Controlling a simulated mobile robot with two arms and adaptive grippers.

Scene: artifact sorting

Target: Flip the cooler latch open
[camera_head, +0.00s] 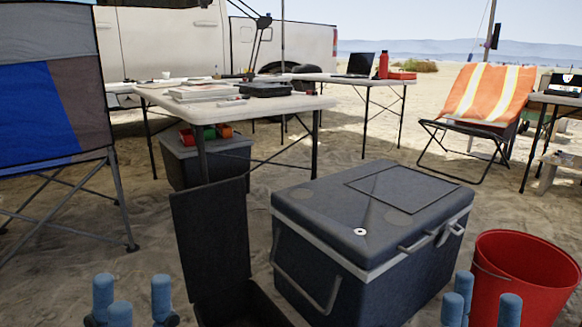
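The dark blue-grey cooler (350,225) stands on the sand right of centre with its lid down. A pale latch (446,234) shows on its right-hand front side, near the lid seam, beside a bar handle (418,243). I cannot tell the latch's exact state at this size. My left gripper (132,304) is at the bottom left, its blue fingertips spread and empty, well apart from the cooler. My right gripper (482,304) is at the bottom right, below the latch in the picture, its fingertips spread and empty. The lower parts of both grippers are cut off.
A red bucket (525,268) stands right of the cooler, close to my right gripper. A dark box with its lid raised (210,240) stands left of the cooler. A white table (290,106), a blue-grey chair (45,110) and an orange chair (487,95) stand behind.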

